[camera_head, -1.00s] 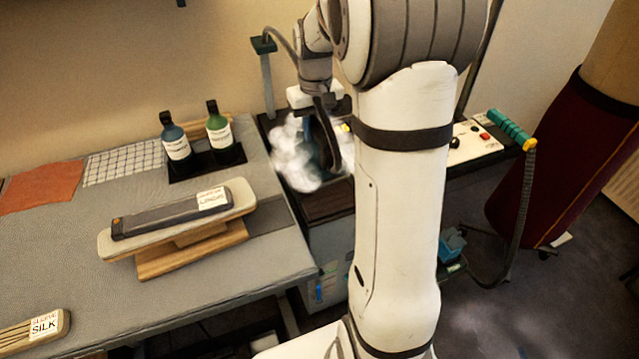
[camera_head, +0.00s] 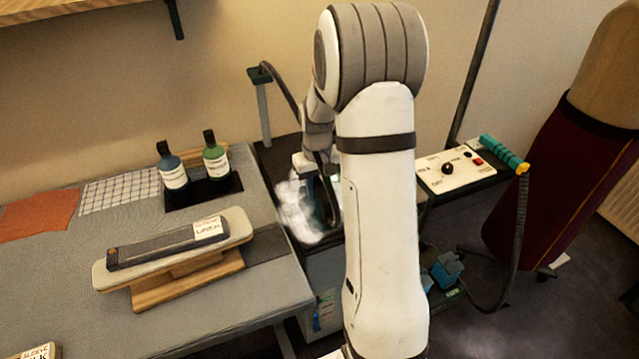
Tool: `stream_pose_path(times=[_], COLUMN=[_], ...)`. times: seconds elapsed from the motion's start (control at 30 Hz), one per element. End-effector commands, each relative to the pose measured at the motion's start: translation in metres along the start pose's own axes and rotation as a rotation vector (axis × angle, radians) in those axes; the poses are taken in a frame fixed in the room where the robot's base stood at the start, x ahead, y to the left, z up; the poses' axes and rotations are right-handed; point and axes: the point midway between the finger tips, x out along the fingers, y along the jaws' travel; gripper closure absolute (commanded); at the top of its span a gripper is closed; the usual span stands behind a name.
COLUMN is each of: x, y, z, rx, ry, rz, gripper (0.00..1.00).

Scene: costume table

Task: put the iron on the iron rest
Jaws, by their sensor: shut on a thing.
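The iron (camera_head: 328,199) is a dark shape, partly hidden by white steam and by my arm. My gripper (camera_head: 311,166) is shut on it from above. The iron is low over, or on, the dark top of the unit (camera_head: 268,155) at the right end of the table. I cannot tell whether it touches that top. The iron rest cannot be made out clearly; steam and my arm cover much of that area.
A padded sleeve board (camera_head: 140,272) stands on the grey table (camera_head: 215,312). A blue bottle (camera_head: 173,175) and a green bottle (camera_head: 216,165) stand behind it. A control panel (camera_head: 455,170) with a teal-handled hose (camera_head: 505,155) is at right, near a maroon dress form (camera_head: 560,190).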

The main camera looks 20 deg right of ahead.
Motion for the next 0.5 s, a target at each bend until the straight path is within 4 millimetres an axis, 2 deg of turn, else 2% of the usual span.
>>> stream_pose_path(times=[0.33, 0.37, 0.5], x=[0.0022, 0.0028, 0.0023], y=[-0.0003, -0.0005, -0.0007], z=[-0.001, -0.0003, -0.0002], rx=[-0.001, -0.001, -0.001], ry=[0.003, 0.001, 0.0], rz=[0.001, 0.0, 0.0], gripper=[1.0, 0.71, 0.59])
